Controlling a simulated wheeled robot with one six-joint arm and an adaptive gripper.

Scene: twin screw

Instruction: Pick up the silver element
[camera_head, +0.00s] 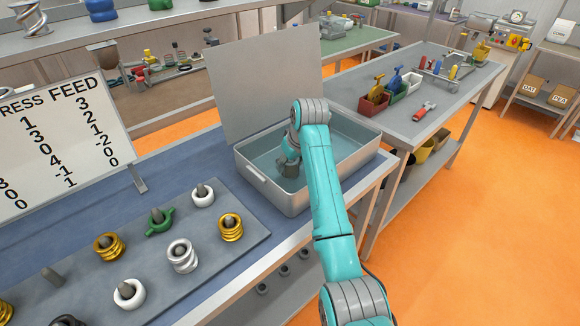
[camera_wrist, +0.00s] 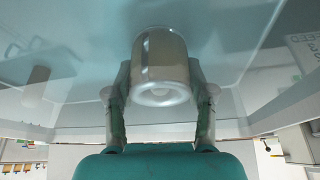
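A short silver-grey cylindrical element (camera_wrist: 160,65) with a ring-shaped near end sits between the fingertips of my gripper (camera_wrist: 160,82) in the wrist view. One finger lies against each side of it, with no clear gap. In the head view my gripper (camera_head: 291,160) is down inside the grey, liquid-filled tub (camera_head: 253,180), toward its left side, and the element there is hidden or too small to make out. A different silver ribbed element (camera_head: 183,257) stands on a peg of the grey board, away from my gripper.
The board (camera_head: 215,275) also bears gold (camera_head: 231,228), white (camera_head: 203,196) and green (camera_head: 159,222) elements. A raised grey lid (camera_head: 265,85) stands behind the tub. A number sign (camera_head: 60,145) is at left, and a tool bench (camera_head: 435,100) at right.

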